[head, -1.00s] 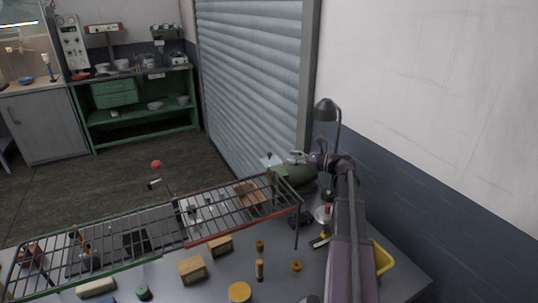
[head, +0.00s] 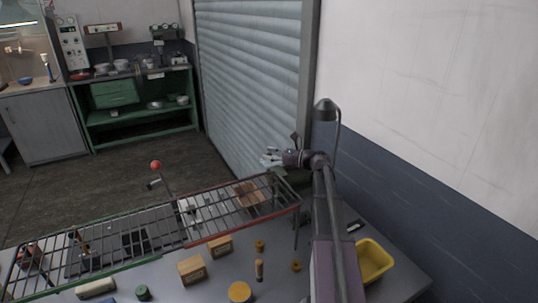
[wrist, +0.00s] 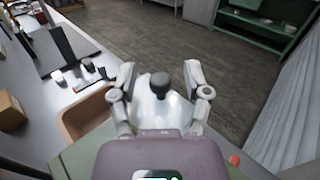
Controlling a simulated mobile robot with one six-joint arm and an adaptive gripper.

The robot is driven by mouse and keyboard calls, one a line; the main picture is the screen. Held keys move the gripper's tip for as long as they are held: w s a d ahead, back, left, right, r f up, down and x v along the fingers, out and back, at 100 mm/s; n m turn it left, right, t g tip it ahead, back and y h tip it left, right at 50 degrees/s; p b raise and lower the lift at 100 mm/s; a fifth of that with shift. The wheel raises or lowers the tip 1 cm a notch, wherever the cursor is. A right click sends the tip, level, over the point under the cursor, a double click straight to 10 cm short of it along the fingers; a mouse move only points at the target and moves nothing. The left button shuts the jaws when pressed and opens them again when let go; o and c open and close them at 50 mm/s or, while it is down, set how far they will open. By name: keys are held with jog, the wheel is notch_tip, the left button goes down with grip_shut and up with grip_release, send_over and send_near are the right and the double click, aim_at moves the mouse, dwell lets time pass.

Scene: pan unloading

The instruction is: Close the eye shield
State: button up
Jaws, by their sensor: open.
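The eye shield (wrist: 155,112) is a clear, shiny panel in the wrist view, just below and between my gripper's fingers. A dark round knob (wrist: 160,86) stands at the middle of the picture, between the two fingers. My gripper (wrist: 160,73) is open, one finger on each side of the knob; I cannot tell whether either touches it. The green machine (wrist: 72,156) lies under my gripper with a red button (wrist: 234,160) at the right. In the head view my gripper (head: 268,157) is above the machine, which the arm and rack mostly hide.
A wire rack (head: 150,250) spans the bench at left. Boxes (head: 192,270), small yellow parts and a yellow bin (head: 373,262) are on the bench. A black lamp (head: 326,108) stands near the arm. A roller shutter (head: 250,80) is behind.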

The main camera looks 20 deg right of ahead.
grip_shut()
jog(key=shift+p, duration=0.3)
jog(key=shift+w+m, duration=0.1)
jog(key=shift+m, duration=0.2)
jog(key=shift+f+g+h+p, duration=0.2)
jog(key=shift+g+h+p, duration=0.1)
jog(key=shift+h, duration=0.1)
grip_release()
jog(key=shift+w, duration=0.1)
jog(key=shift+b, duration=0.35)
